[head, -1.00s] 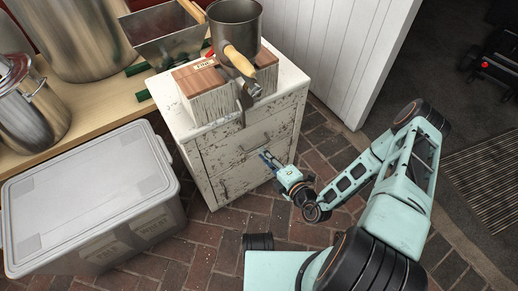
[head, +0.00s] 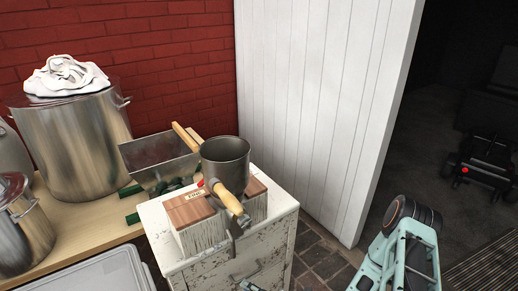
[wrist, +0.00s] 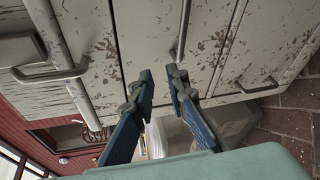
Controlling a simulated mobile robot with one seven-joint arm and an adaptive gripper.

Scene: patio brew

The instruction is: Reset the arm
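My gripper (wrist: 159,74) shows in the wrist view with its two blue fingers apart and nothing visible between them. It is in front of the worn white cabinet (wrist: 145,30), whose chipped drawer fronts and metal handles fill the upper part of that view. One bar handle (wrist: 184,28) lies just beyond the fingertips; I cannot tell the exact gap. In the head view, the cabinet (head: 265,250) stands at the bottom centre, and only a small blue part of my gripper shows at the bottom edge.
A metal hopper (head: 155,155) and large steel pots (head: 75,140) are left. A grey lidded bin (head: 90,275) is lower left. A white panel (head: 310,100) rises behind.

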